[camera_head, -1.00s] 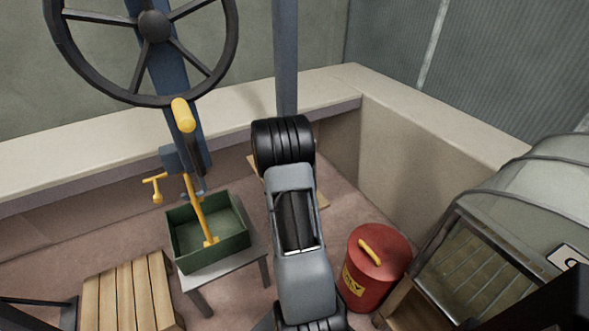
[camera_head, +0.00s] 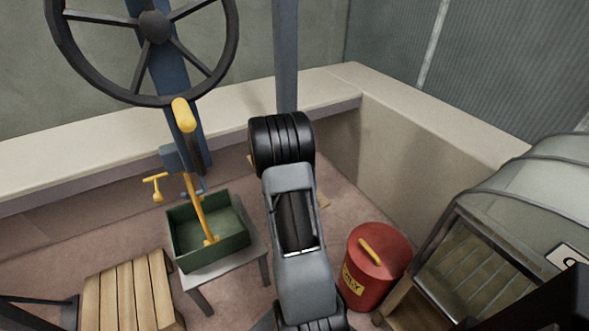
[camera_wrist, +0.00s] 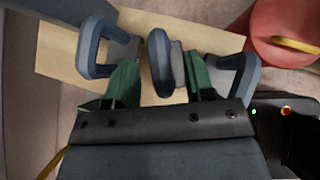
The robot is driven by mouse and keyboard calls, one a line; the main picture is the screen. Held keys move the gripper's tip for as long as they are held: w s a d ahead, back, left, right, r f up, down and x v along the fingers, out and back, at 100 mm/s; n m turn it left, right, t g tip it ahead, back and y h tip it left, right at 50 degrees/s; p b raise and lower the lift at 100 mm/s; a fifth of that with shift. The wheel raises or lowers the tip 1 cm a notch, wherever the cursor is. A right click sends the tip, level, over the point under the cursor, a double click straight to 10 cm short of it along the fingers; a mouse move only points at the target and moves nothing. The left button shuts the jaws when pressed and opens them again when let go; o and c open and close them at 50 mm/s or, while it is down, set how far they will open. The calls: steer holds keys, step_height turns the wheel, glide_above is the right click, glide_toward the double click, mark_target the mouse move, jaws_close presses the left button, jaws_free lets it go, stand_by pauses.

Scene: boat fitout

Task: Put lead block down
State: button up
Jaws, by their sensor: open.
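In the wrist view, my gripper (camera_wrist: 163,85) is open, with one green finger on each side. Between the fingers, apart from both, is a blue-grey looped piece (camera_wrist: 160,62) with a grey part beside it, which looks like the lead block and its handle. It shows against a pale wooden board (camera_wrist: 60,55); its underside is hidden, so contact with the board is not clear. Similar blue-grey loops show beside the left finger (camera_wrist: 95,50) and the right finger (camera_wrist: 242,72). In the head view my arm hides the gripper and block; only an edge of the board (camera_head: 323,202) shows.
A red bin (camera_head: 378,265) with a yellow handle stands right of my arm. A green box (camera_head: 230,255) sits on a small grey table (camera_head: 215,284) to the left. A slatted wooden crate (camera_head: 125,290) is lower left. A large wheel (camera_head: 232,50) and low walls lie behind.

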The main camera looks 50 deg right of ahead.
steer(key=p+v, duration=0.1)
steer(key=v, duration=0.9)
steer(key=shift+a, duration=0.15)
